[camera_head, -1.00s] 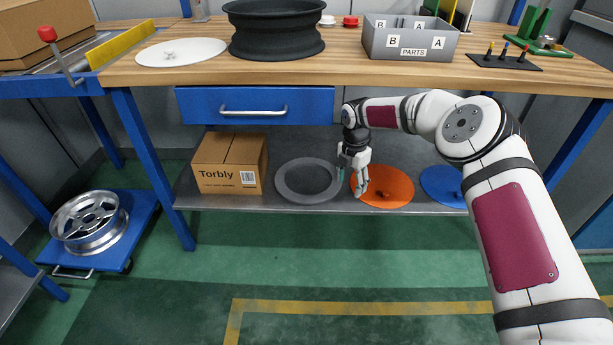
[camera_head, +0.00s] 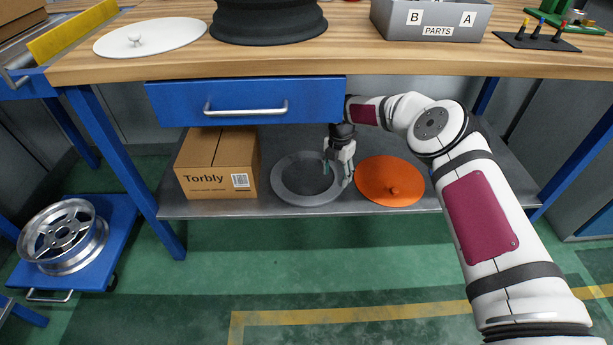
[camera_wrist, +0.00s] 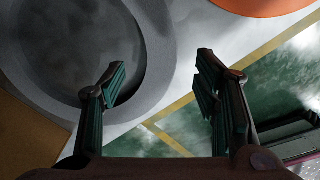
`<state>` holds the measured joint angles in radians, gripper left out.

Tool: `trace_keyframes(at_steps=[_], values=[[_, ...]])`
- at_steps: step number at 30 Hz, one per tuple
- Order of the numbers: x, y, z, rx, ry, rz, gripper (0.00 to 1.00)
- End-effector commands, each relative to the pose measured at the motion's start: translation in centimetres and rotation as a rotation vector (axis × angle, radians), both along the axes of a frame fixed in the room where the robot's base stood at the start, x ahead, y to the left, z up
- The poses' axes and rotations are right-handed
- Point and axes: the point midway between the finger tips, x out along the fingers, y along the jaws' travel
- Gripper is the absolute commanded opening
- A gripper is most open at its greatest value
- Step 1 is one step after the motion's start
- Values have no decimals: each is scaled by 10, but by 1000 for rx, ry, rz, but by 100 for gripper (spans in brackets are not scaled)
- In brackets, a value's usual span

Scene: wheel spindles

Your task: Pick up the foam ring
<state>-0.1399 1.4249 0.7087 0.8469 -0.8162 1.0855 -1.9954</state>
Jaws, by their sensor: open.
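The foam ring (camera_head: 302,199) is a flat grey ring lying on the lower metal shelf, between a cardboard box and an orange disc. My gripper (camera_head: 336,178) is open and empty, pointing down at the ring's right side. In the wrist view the ring (camera_wrist: 162,45) fills the upper left, and my gripper (camera_wrist: 160,78) shows its two fingers apart. The left finger overlaps the ring's band and inner edge; the right finger is outside the ring. The gap between fingertips and ring is hard to judge.
The Torbly cardboard box (camera_head: 217,165) stands left of the ring. The orange lid-like disc (camera_head: 390,183) with a knob lies to the right. The blue drawer (camera_head: 245,101) and workbench top (camera_head: 300,65) hang over the shelf (camera_head: 235,208).

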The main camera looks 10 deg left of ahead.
Motion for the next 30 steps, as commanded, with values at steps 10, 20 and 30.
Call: trace_keyframes(at_steps=[10, 20, 30], values=[[0, -2, -31, 0, 1, -2, 56], [0, -3, -64, 1, 1, -2, 56], [0, -3, -62, 0, 0, -1, 22]])
